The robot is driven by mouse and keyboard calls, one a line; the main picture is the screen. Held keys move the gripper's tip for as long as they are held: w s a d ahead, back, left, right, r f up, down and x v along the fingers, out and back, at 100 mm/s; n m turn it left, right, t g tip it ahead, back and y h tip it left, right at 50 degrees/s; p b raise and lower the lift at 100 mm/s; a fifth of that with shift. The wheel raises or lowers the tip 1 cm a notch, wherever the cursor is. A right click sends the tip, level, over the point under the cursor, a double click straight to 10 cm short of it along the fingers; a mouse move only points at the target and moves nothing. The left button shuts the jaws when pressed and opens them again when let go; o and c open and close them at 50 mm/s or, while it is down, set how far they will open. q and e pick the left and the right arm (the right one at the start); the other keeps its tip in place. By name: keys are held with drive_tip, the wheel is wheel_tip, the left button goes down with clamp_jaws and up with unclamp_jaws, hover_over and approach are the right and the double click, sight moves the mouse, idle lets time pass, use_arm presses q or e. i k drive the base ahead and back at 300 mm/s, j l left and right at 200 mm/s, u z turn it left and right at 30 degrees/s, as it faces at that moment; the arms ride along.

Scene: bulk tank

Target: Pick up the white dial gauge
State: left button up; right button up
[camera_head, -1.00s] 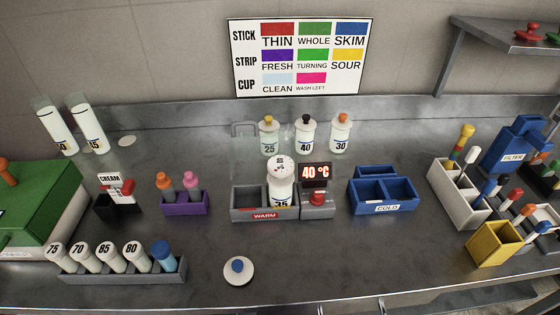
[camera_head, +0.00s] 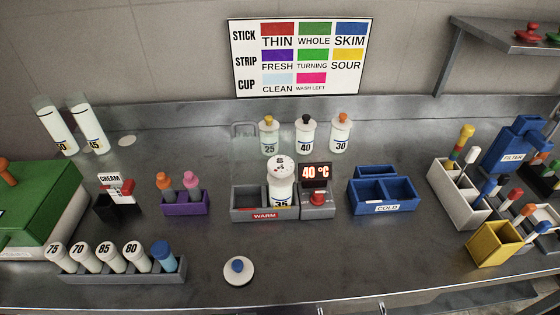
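A white round piece with small dark and red marks on its face, which looks like the white dial gauge (camera_head: 281,166), sits on top of the white jar marked 35 (camera_head: 281,193). Jar and gauge stand upright in the right compartment of the grey WARM rack (camera_head: 248,214). The rack hides the jar's lower part. Neither of my grippers is in view.
A 40 °C display (camera_head: 316,172) stands right of the jar. A blue COLD rack (camera_head: 383,194) is farther right. A white disc with a blue knob (camera_head: 239,271) lies in front. Jars 25 (camera_head: 269,138), 40 (camera_head: 305,137) and 30 (camera_head: 340,137) stand behind. The counter front right of centre is clear.

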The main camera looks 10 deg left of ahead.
sight(281, 168)
drive_tip(key=k+j+u, duration=0.2)
drive_tip(key=j, duration=0.45)
drive_tip(key=j+u, duration=0.2)
drive_tip(key=j, duration=0.4)
